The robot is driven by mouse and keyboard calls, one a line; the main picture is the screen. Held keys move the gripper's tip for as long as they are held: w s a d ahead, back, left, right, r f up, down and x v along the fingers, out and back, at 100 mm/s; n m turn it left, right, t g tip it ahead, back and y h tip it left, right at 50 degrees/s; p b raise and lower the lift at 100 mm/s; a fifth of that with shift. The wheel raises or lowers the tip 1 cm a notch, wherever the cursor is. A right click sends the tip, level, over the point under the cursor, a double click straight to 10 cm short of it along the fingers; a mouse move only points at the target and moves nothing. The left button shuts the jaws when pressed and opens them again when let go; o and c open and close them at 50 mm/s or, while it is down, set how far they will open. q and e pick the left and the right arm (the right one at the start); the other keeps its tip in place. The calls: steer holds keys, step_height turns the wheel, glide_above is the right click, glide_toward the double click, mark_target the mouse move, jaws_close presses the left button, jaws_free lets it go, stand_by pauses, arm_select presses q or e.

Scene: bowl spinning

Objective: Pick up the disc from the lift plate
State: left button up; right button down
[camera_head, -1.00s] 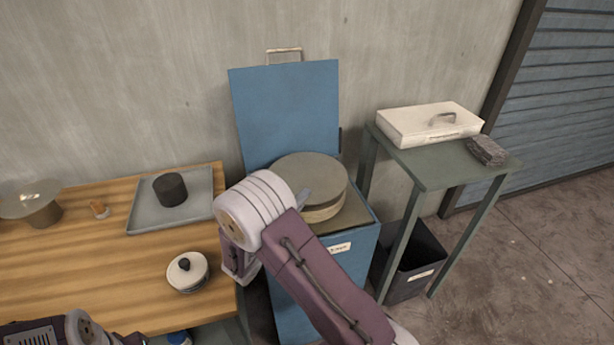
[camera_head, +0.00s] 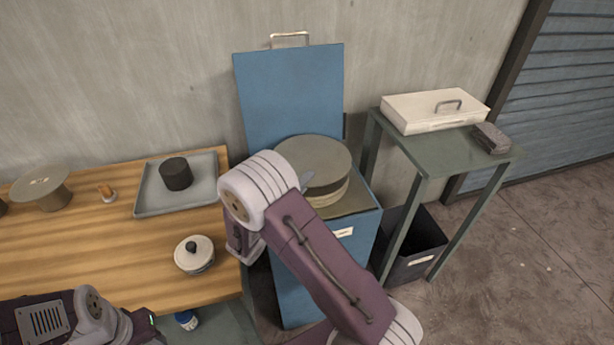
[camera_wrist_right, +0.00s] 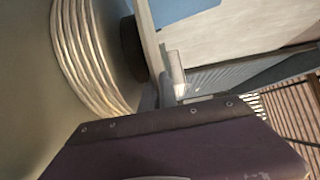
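A stack of round grey-topped discs with pale edges (camera_head: 318,190) sits on the lift plate (camera_head: 362,203) at the top of a blue cabinet. The stack also fills the left of the right wrist view (camera_wrist_right: 85,55). The uppermost disc (camera_head: 322,157) lies flat on it. My right gripper is mostly hidden behind my own arm in the head view, where a small grey finger part (camera_head: 306,181) shows by the stack's near left side. My left gripper is out of view.
The raised blue lid (camera_head: 290,95) stands behind the stack. A wooden bench (camera_head: 110,250) at left holds a tray (camera_head: 205,195) with a dark cylinder (camera_head: 176,173) and a lidded pot (camera_head: 194,255). A green stand (camera_head: 440,165) and dark bin (camera_head: 415,250) are at right.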

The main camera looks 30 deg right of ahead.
steer(key=r+p, duration=0.2)
steer(key=s+r+p, duration=0.1)
steer(key=r+p, duration=0.1)
steer(key=shift+s+d+r+p, duration=0.1)
steer(key=shift+d+r+p, duration=0.1)
steer(key=shift+r+p, duration=0.15)
steer(key=s+d+r+p, duration=0.3)
steer(key=s+r+p, duration=0.2)
steer(key=s+p, duration=0.2)
steer(key=s, duration=0.2)
steer(key=shift+s+d, duration=0.2)
steer(key=shift+s, duration=0.2)
